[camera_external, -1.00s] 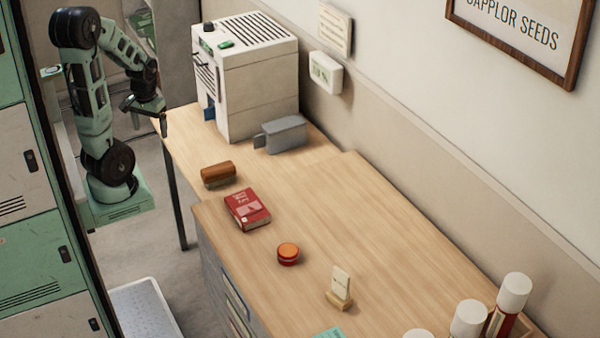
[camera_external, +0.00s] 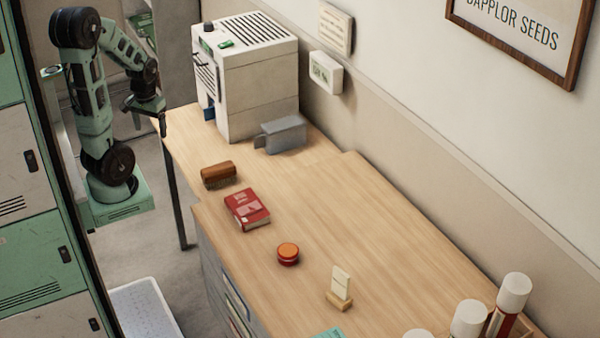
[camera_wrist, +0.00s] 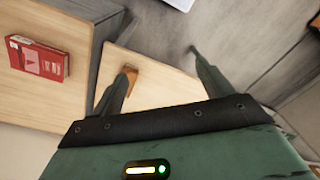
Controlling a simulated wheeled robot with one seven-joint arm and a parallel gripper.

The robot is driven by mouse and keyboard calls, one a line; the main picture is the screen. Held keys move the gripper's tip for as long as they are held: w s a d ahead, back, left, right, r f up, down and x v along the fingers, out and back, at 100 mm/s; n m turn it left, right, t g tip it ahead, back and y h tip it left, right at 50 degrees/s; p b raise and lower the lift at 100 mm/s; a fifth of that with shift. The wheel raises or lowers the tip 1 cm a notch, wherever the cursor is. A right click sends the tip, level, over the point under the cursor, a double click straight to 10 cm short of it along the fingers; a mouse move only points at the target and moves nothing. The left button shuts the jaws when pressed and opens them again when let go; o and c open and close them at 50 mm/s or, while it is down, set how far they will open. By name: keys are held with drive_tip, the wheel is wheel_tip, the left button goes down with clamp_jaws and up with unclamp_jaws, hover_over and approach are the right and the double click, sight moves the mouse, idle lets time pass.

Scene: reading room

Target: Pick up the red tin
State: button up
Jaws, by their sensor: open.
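The red tin (camera_external: 288,254) is small and round with an orange top, and sits on the wooden counter (camera_external: 375,225) between the red book and a small card stand. I cannot see it in the wrist view. My gripper (camera_external: 149,119) is at the far left, well away from the tin and beyond the counter's far left end. In the wrist view my gripper (camera_wrist: 160,70) has its two fingers spread apart with nothing held between them.
A red book (camera_external: 247,209) and a brown brush (camera_external: 218,174) lie between my arm and the tin. A card stand (camera_external: 340,290) is right of the tin. A white machine (camera_external: 255,85) and a grey metal object (camera_external: 282,134) stand at the back. Green lockers (camera_external: 35,245) are at left.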

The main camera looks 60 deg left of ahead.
drive_tip(key=w+d+f+m+g+y+b, duration=0.1)
drive_tip(key=w+d+f+m+y, duration=0.15)
drive_tip(key=w+d+m, duration=0.65)
drive_tip(key=w+d+f+m+y+b, duration=0.1)
drive_tip(key=w+d+f+m+y, duration=0.15)
drive_tip(key=w+d+m, duration=0.6)
drive_tip(key=m+t+y, duration=0.1)
drive_tip(key=m+t, duration=1.1)
drive_tip(key=m, duration=0.8)
approach(283, 255)
drive_tip(key=v, duration=0.2)
drive_tip(key=b+v, duration=0.1)
drive_tip(key=v, duration=0.1)
drive_tip(key=shift+s+d+f, duration=0.1)
drive_tip(key=shift+s+d, duration=0.1)
drive_tip(key=shift+d, duration=0.1)
drive_tip(key=shift+f+t, duration=0.1)
drive_tip(key=shift+t, duration=0.2)
drive_tip(key=p+x, duration=0.1)
drive_tip(key=x, duration=1)
drive_tip(key=shift+w+a+f, duration=0.1)
drive_tip(key=shift+w+a, duration=0.1)
drive_tip(key=shift+w, duration=0.05)
drive_tip(key=shift+p+x, duration=0.55)
drive_tip(key=shift+x, duration=2.1)
drive_tip(key=shift+s+a, duration=0.15)
drive_tip(key=shift+a, duration=0.05)
drive_tip(key=c, duration=1.1)
